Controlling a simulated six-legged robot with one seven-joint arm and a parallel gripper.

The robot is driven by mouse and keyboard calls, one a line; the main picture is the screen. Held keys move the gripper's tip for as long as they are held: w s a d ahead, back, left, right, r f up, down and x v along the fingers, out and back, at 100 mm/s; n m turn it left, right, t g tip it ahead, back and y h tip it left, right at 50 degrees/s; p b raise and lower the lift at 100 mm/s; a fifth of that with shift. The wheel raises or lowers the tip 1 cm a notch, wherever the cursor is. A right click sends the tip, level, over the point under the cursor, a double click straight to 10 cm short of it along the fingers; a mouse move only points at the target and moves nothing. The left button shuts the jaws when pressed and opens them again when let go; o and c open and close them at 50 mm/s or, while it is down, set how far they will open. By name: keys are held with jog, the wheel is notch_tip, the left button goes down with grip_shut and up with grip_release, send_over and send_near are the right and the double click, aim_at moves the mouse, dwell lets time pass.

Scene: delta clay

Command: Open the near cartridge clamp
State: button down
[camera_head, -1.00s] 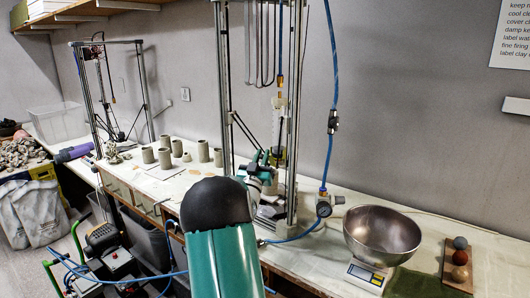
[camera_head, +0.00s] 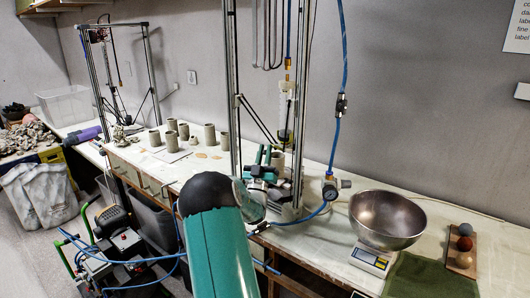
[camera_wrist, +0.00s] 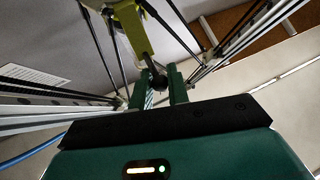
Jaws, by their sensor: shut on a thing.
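The near clay printer (camera_head: 232,110) is a tall metal frame on the bench, with a clear cartridge (camera_head: 286,112) hanging inside it. My gripper (camera_head: 268,153) is inside the lower part of this frame, below and left of the cartridge. In the wrist view my gripper's green fingers (camera_wrist: 158,76) are shut on the dark round end of a yellow-green lever (camera_wrist: 130,30), which looks like the clamp's handle. The lever runs up and left from the fingers. In the head view the clamp is too small and covered to make out.
Dark thin rods (camera_wrist: 182,25) and metal rails stand close around my gripper in the wrist view. A steel bowl (camera_head: 388,215) on a scale stands further right. Clay cups (camera_head: 209,134) stand to the left.

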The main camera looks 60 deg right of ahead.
jog(key=shift+w+f, duration=0.1)
jog(key=shift+f, duration=0.35)
jog(key=c, duration=1.6)
grip_release()
jog(key=shift+c, duration=0.2)
jog(key=shift+d, duration=0.15)
jog(key=shift+r, duration=0.15)
jog(key=shift+a, duration=0.2)
jog(key=v, duration=0.7)
